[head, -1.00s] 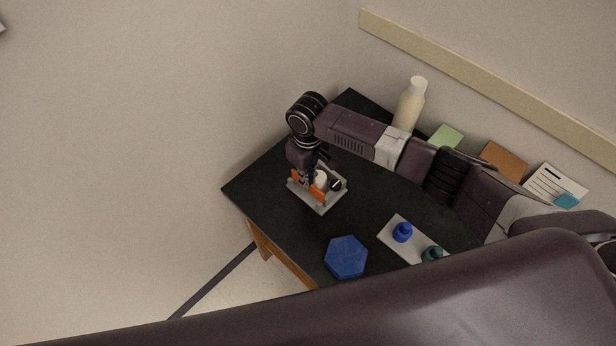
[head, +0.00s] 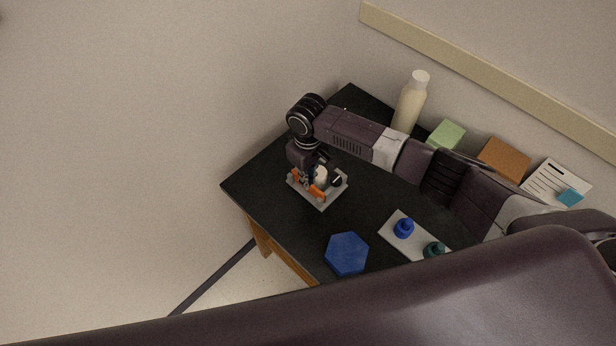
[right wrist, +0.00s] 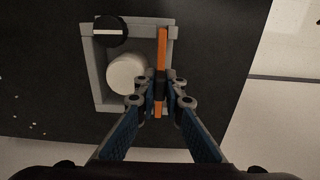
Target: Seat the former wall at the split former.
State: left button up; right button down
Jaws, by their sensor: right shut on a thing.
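The orange former wall (right wrist: 161,60) is a thin upright plate, seen nearly edge-on in the right wrist view. My right gripper (right wrist: 160,98) is shut on it, one finger on each side. The split former (right wrist: 91,78) is a grey square frame holding a white round core (right wrist: 126,75) and a black knob with a white line (right wrist: 111,30). The wall is along the right side of the frame, beside the core and apart from it. Whether its lower edge touches the base is hidden. In the head view the right gripper (head: 308,178) is over the former (head: 322,204). My left gripper is out of view.
The dark table (head: 275,205) has a blue hexagonal block (head: 346,254) at the front and a pale tray (head: 416,243) with blue and green bottles. A cream bottle (head: 409,104), green block (head: 446,135) and brown block (head: 503,157) stand by the wall.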

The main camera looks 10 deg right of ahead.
jog(key=shift+f, duration=0.15)
jog(key=c, duration=2)
grip_release()
jog(key=shift+o, duration=0.2)
notch_tip(320, 180, up, 12)
jog(key=shift+a, duration=0.1)
